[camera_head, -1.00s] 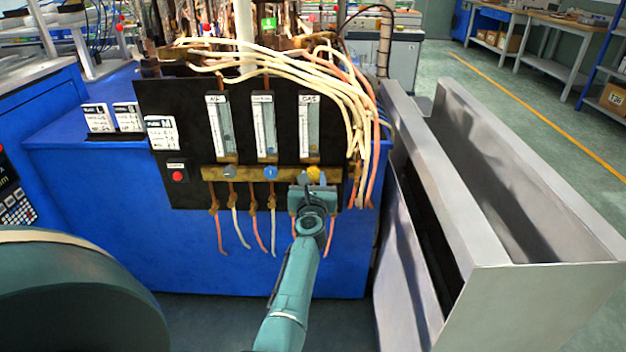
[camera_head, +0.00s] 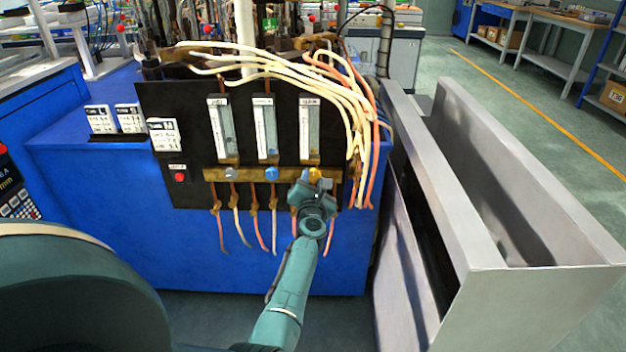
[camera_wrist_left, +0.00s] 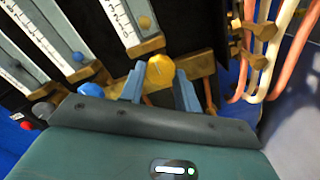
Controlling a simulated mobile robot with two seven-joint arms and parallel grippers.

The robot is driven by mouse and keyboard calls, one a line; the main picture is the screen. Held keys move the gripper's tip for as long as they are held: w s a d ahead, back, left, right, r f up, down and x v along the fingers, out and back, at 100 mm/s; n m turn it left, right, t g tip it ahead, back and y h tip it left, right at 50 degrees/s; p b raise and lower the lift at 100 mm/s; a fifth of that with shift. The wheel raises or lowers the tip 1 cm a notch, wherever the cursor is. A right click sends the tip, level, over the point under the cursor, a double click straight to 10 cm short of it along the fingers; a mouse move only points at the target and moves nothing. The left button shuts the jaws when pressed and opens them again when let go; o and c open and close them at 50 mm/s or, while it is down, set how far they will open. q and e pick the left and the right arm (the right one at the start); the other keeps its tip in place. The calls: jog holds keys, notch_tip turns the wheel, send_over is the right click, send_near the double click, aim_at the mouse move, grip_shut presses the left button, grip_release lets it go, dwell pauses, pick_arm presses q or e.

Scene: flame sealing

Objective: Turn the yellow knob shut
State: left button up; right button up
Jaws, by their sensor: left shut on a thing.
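The yellow knob (camera_head: 314,173) sits at the right end of the brass bar (camera_head: 248,174) on the black panel. It also shows in the left wrist view (camera_wrist_left: 160,71), between the two fingers of my left gripper (camera_wrist_left: 159,84). In the head view my left gripper (camera_head: 314,180) is at the knob and partly covers it. The gripper is shut on the knob, one finger on each side. My right gripper is not in view.
A blue knob (camera_head: 271,173) and a grey knob (camera_head: 231,173) sit left on the same bar. A red button (camera_head: 180,177) is further left. Cream and orange hoses (camera_head: 362,120) hang right of the panel. A grey metal trough (camera_head: 455,180) stands at the right.

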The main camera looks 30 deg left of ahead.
pick_arm(q)
jog(key=shift+r, duration=0.15)
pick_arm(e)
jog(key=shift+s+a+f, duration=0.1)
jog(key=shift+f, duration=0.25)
pick_arm(q)
jog(key=o, duration=1)
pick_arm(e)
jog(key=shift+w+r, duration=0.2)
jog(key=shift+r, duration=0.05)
pick_arm(q)
jog(key=shift+d, duration=0.1)
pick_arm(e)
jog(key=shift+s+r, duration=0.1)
